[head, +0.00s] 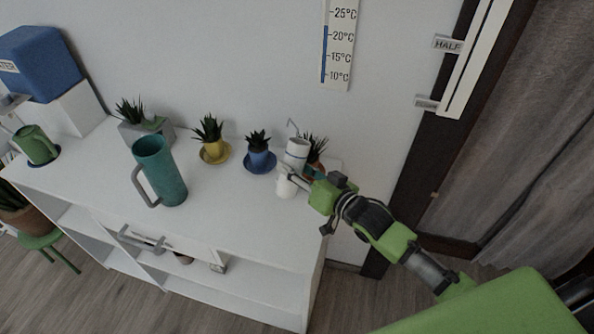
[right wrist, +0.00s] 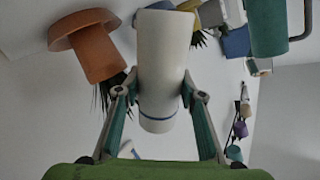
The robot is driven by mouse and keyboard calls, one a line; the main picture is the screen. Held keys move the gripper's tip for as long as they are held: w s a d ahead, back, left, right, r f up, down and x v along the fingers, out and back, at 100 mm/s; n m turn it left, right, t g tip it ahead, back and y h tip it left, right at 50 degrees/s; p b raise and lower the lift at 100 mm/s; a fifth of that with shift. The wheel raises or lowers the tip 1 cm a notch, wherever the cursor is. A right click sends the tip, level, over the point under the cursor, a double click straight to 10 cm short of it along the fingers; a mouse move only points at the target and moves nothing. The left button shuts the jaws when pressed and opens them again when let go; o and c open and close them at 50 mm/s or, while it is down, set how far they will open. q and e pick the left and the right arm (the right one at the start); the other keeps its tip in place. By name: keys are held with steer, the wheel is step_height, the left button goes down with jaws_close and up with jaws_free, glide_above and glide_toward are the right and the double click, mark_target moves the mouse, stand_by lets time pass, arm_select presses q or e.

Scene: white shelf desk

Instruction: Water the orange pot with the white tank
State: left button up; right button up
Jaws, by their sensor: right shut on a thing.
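The white tank (head: 297,152) is a white cylinder with a thin blue ring, near the right end of the white desk in the head view. My right gripper (head: 296,179) is shut on it. In the right wrist view the tank (right wrist: 163,60) stands between the two fingers (right wrist: 160,95). The orange pot (head: 316,168) holds a spiky plant and is partly hidden behind the tank and my gripper. In the right wrist view, which looks upside down, the orange pot (right wrist: 100,58) and its saucer are beside the tank, at left. My left gripper is not in view.
On the desk (head: 235,215) stand a blue pot (head: 259,159), a yellow pot (head: 215,151), a tall teal jug (head: 160,172) and a green can (head: 36,145). A blue water box (head: 42,62) is at the far left. The desk's front right is clear.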

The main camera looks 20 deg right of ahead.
mark_target(295, 153)
steer(key=shift+f, duration=0.1)
steer(key=shift+n, duration=0.3)
steer(key=p, duration=0.4)
steer(key=shift+r, duration=0.4)
steer(key=shift+r+n+t+b, duration=0.4)
steer(key=shift+r+n+b, duration=0.05)
steer(key=shift+n+b, duration=0.05)
step_height(295, 153, up, 3)
steer(key=n+t+b, duration=0.1)
steer(key=n+b, duration=0.1)
steer(key=shift+f+n, duration=0.15)
steer(key=shift+n, duration=0.15)
steer(key=shift+d+r+n, duration=0.1)
steer(key=shift+r+n, duration=0.2)
steer(key=shift+r, duration=0.2)
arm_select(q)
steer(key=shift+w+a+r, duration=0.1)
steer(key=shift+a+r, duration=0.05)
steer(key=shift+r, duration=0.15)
